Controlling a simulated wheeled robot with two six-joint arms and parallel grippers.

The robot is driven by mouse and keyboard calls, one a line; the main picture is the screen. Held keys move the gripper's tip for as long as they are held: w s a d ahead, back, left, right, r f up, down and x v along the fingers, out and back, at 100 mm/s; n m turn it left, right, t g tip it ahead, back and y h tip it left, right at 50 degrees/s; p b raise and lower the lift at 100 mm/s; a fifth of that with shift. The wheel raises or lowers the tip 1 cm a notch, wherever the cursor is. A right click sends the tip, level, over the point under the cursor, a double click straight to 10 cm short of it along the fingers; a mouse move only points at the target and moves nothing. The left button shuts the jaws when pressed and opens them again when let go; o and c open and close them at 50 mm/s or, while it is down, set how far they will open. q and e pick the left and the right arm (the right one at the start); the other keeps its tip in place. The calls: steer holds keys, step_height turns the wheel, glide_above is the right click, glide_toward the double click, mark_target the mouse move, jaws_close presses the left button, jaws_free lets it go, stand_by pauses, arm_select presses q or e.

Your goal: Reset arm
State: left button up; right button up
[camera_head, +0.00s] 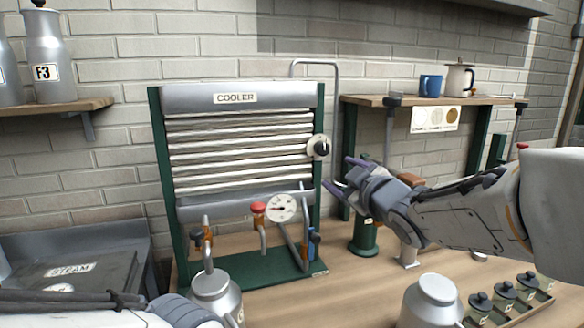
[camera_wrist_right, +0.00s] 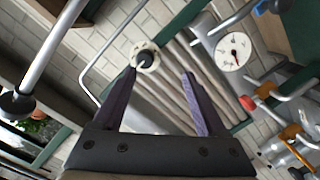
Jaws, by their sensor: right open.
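My right gripper (camera_head: 341,174) is open and empty, in front of the right side of the cooler (camera_head: 240,145), near its black knob on a white dial (camera_head: 318,147). In the right wrist view the two purple fingers of the right gripper (camera_wrist_right: 166,92) stand apart, and the dial (camera_wrist_right: 146,58) shows beyond the tip of one finger. I cannot tell from these views whether a finger touches the knob. Part of my left arm (camera_head: 90,308) shows at the bottom left; its fingertips are not in view.
A pressure gauge (camera_head: 281,208) and a red-topped valve (camera_head: 258,210) stand before the cooler. Metal cans (camera_head: 215,292) (camera_head: 431,300) stand at the front. Several lidded jars (camera_head: 504,292) sit at right. A shelf (camera_head: 400,100) holds a blue mug (camera_head: 430,86).

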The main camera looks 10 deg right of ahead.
steer(key=s+a+f+m+g+p, duration=0.3)
steer(key=s+a+f+g+p, duration=0.3)
steer(key=s+a+f+g, duration=0.6)
steer(key=s+f+g+h+p, duration=0.1)
steer(key=s+g, duration=0.1)
steer(key=s, duration=0.8)
steer(key=s+a+f+g+h+p, duration=0.1)
steer(key=s+g, duration=0.1)
steer(key=s, duration=0.9)
steer(key=shift+s+f+g+p, duration=0.15)
steer(key=shift+f+g+p, duration=0.15)
